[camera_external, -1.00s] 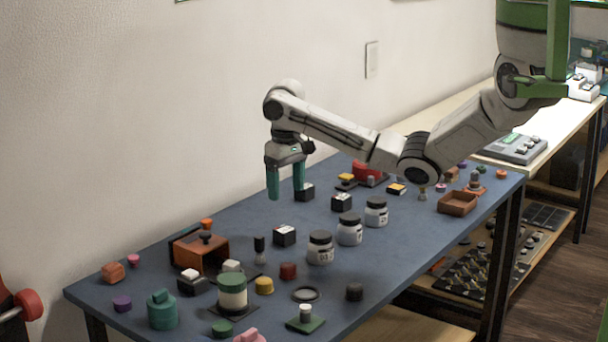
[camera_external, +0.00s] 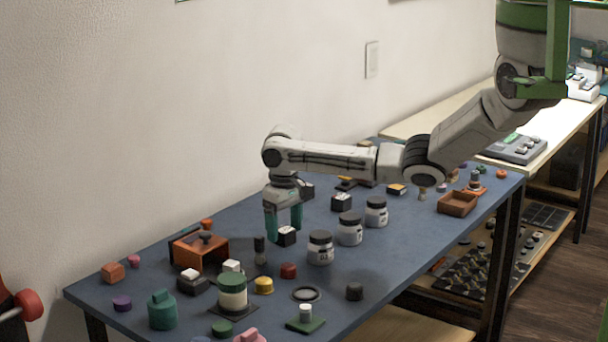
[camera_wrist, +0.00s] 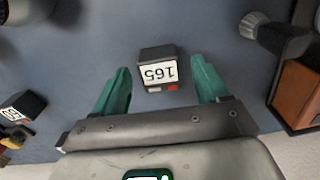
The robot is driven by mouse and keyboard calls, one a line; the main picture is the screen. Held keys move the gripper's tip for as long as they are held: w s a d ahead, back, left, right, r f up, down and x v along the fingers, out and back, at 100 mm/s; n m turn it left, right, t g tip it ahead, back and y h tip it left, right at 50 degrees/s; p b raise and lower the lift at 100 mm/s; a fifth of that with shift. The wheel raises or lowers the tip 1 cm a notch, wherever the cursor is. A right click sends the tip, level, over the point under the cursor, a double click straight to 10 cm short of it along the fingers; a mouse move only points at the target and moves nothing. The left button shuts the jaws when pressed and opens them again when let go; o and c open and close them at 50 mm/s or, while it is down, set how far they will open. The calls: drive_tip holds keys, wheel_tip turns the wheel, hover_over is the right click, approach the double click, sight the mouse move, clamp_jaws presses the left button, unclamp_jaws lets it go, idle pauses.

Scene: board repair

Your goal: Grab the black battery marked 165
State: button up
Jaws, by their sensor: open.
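The black battery (camera_wrist: 159,67) has a white label that reads 165, upside down in the wrist view. It stands on the blue table between the two green fingers of my gripper (camera_wrist: 162,90), with a gap on each side. In the external view the battery (camera_external: 287,236) shows beside and partly behind the fingers of my gripper (camera_external: 284,238). My gripper is open, points down and holds nothing. Its fingertips are low, close to the table.
Another black battery (camera_wrist: 22,108) with a white label lies to the left in the wrist view. Pale jars with dark lids (camera_external: 320,248) stand to the right. An orange box (camera_external: 198,252) and a dark upright piece (camera_external: 260,249) stand to the left.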

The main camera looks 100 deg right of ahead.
drive_tip(key=c, duration=1.2)
drive_tip(key=shift+r, duration=0.15)
